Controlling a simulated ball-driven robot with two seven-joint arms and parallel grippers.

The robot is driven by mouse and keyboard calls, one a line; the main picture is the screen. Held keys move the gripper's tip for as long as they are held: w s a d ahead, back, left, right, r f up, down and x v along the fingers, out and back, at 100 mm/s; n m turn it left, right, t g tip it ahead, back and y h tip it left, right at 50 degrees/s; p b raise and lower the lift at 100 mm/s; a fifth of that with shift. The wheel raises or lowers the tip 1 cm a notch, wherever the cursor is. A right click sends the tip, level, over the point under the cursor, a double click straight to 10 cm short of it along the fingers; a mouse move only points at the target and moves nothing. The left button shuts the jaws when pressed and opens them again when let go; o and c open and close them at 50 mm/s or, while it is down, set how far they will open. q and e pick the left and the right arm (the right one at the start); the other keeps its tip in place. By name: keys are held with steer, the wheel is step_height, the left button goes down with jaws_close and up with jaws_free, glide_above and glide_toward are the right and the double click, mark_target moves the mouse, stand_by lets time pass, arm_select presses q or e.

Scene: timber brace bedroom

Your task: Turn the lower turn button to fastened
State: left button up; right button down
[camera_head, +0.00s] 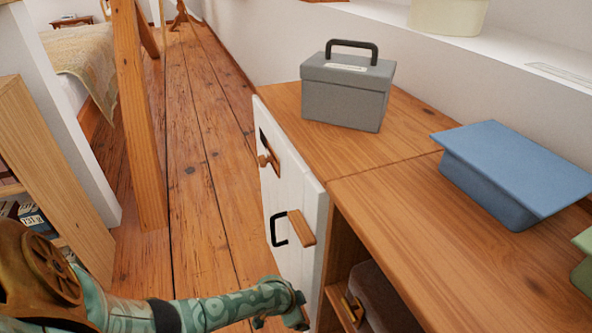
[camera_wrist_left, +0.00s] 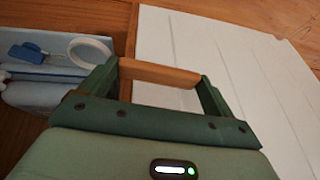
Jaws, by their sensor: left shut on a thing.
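The white cabinet door (camera_head: 283,185) stands at the cabinet's front left in the head view. One wooden turn button (camera_head: 301,228) sits near its right edge, beside a black handle (camera_head: 279,232). My left gripper (camera_head: 296,316) is low at the door, below that button. In the left wrist view its green fingers are shut on a wooden bar, the lower turn button (camera_wrist_left: 160,73). The bar lies crosswise between the fingertips, at the edge of the white door (camera_wrist_left: 225,70). In the head view the lower button is not clearly visible at my gripper. My right gripper is out of view.
A grey case (camera_head: 345,92) and a blue lidded box (camera_head: 505,175) stand on the wooden cabinet top (camera_head: 385,205). An open compartment right of the door holds a dark case (camera_head: 380,297). A wooden post (camera_head: 140,120) rises at left. Floor (camera_head: 205,190) left of the door is clear.

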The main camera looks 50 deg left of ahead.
arm_select(q)
steer(key=shift+a+f+h, duration=0.15)
steer(key=shift+h, duration=0.15)
steer(key=shift+g+b, duration=0.3)
steer(key=shift+h, duration=0.4)
steer(key=o, duration=0.7)
steer(key=shift+o, duration=0.2)
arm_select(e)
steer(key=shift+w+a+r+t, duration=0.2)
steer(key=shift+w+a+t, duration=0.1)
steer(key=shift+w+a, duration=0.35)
arm_select(q)
steer(key=shift+r, duration=0.2)
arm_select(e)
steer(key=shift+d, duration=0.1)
